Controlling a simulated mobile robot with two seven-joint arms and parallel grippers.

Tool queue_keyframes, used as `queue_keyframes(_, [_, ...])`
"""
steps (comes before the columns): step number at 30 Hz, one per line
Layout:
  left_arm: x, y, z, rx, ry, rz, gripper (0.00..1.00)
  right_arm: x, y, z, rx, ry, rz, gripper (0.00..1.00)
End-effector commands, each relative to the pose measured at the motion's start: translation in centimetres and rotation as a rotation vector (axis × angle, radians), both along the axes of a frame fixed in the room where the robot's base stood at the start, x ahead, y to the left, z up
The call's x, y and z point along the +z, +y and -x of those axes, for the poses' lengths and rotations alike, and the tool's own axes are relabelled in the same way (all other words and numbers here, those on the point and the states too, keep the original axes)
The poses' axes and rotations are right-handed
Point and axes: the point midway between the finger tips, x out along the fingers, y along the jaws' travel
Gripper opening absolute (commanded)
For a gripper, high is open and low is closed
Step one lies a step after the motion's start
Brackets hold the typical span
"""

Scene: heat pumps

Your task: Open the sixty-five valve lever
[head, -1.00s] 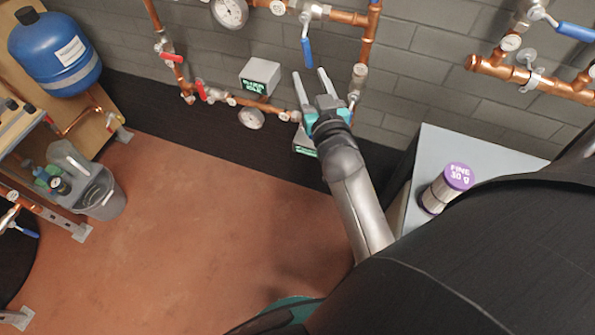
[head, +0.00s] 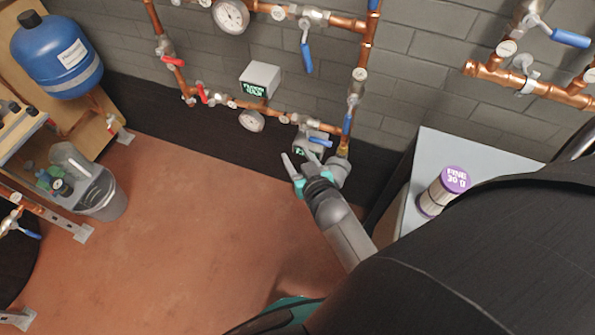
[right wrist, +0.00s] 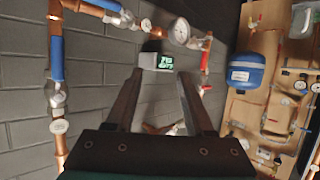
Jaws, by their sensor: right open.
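Several valve levers sit on the copper pipes; I cannot read which is the sixty-five one. In the head view a blue lever (head: 307,57) hangs down from the upper pipe. A blue lever (head: 347,123) is on the right vertical pipe, and another (head: 320,142) is low by my gripper. Red levers (head: 172,61) and (head: 203,93) are on the left. My right gripper (head: 300,159) is open and empty, just below the low blue lever. In the right wrist view its fingers (right wrist: 160,76) are apart with nothing between them. My left gripper is not in view.
A grey display box (head: 260,79) and gauges, such as the upper gauge (head: 230,16), crowd the pipes. A grey cabinet (head: 480,150) at right bears a purple-topped canister (head: 445,190). A blue tank (head: 57,56) hangs at left. The brown floor is mostly clear.

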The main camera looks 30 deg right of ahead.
Motion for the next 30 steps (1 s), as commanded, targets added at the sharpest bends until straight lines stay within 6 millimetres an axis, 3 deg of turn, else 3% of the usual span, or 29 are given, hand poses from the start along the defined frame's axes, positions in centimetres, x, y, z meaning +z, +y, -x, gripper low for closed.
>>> queue_keyframes(6, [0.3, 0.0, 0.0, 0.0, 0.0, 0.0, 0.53, -3.8, 1.2, 1.9, 0.033, 0.102, -0.006, 0.53])
queue_keyframes(13, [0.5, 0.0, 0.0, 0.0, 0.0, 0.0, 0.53, -6.5, 2.0, 3.6, 0.057, 0.18, -0.01, 0.53])
queue_keyframes(27, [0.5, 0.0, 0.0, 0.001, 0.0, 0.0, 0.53, -7.5, 2.3, 4.3, 0.066, 0.208, -0.012, 0.53])
queue_keyframes(30, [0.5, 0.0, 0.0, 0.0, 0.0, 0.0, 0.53, -7.5, 2.3, 4.3, 0.066, 0.208, -0.012, 0.42])
